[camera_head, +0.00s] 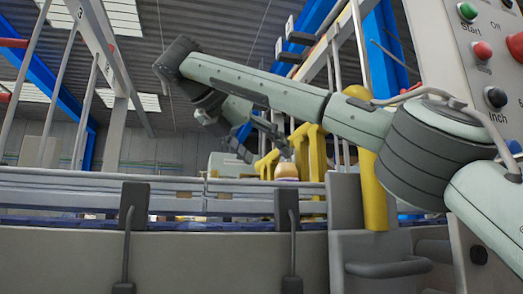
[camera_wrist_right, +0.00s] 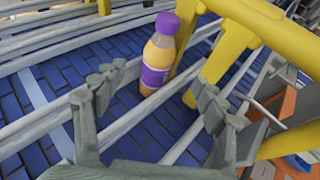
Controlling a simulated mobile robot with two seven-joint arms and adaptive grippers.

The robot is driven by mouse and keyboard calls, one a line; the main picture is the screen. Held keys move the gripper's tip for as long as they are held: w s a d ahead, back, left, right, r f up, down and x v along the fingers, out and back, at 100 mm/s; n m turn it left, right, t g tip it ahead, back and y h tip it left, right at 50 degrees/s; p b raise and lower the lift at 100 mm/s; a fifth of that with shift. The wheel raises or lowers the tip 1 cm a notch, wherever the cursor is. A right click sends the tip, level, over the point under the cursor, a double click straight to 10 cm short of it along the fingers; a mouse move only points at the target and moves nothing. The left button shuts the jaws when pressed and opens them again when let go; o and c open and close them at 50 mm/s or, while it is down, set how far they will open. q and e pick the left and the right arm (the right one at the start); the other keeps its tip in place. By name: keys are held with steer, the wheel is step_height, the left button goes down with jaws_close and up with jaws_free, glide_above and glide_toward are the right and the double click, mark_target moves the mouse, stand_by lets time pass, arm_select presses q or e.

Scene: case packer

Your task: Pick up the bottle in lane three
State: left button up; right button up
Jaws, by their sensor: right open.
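A bottle of orange liquid with a purple cap and purple label (camera_wrist_right: 156,76) stands upright on the blue conveyor (camera_wrist_right: 35,82) in the right wrist view, between metal guide rails. My right gripper (camera_wrist_right: 155,103) is open, with its two fingers apart at left and right of the lower picture. The bottle stands beyond the fingertips, near the middle of the gap, and nothing is between the fingers. The bottle's foot is partly hidden by a rail. In the head view my right arm reaches across from the right, and its gripper (camera_head: 264,132) is small and partly obscured.
Yellow machine parts (camera_wrist_right: 203,72) stand close to the right of the bottle. Grey rails (camera_wrist_right: 45,117) run along the lanes. In the head view a grey machine wall (camera_head: 215,262) with black brackets lies in front, and a control panel (camera_head: 487,55) with buttons stands at right.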

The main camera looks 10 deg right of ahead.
mark_target(280, 170)
steer(key=p+x, duration=0.1)
steer(key=x, duration=0.5)
steer(key=shift+w+f, duration=0.1)
steer(key=shift+w, duration=0.05)
arm_select(q)
steer(key=shift+d+x, duration=0.15)
steer(key=shift+x, duration=0.75)
steer(key=shift+d+x, duration=0.15)
steer(key=shift+x, duration=0.75)
arm_select(e)
steer(key=shift+w+d+f, duration=0.25)
steer(key=shift+w+d, duration=0.15)
steer(key=shift+d, duration=0.1)
steer(key=shift+c, duration=0.2)
steer(key=c, duration=1.4)
